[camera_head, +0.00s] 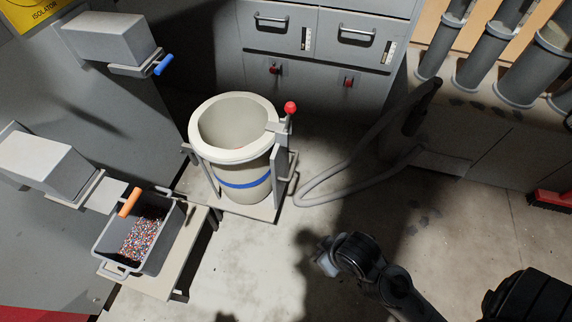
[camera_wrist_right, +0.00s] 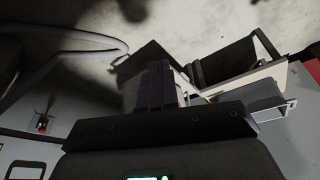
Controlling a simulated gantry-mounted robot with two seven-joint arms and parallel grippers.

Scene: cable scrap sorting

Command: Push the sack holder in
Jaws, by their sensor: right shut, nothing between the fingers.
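The sack holder (camera_head: 278,185) is a grey metal frame with a base plate, a side handle and a red-knobbed lever. It stands out from the grey machine on the left. A pale open sack (camera_head: 235,165) with a blue band stands upright in it. My right gripper (camera_head: 327,262) is shut and empty, to the lower right of the holder and apart from it. Its dark closed fingers (camera_wrist_right: 155,85) fill the middle of the right wrist view and hide most of what lies behind them. My left gripper is not in view.
A grey bin of coloured granules (camera_head: 140,238) sits on a shelf left of the holder. A grey hose (camera_head: 345,178) loops on the floor to its right. Drawers (camera_head: 315,35) stand behind. A red brush (camera_head: 550,199) lies far right. Floor before the holder is clear.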

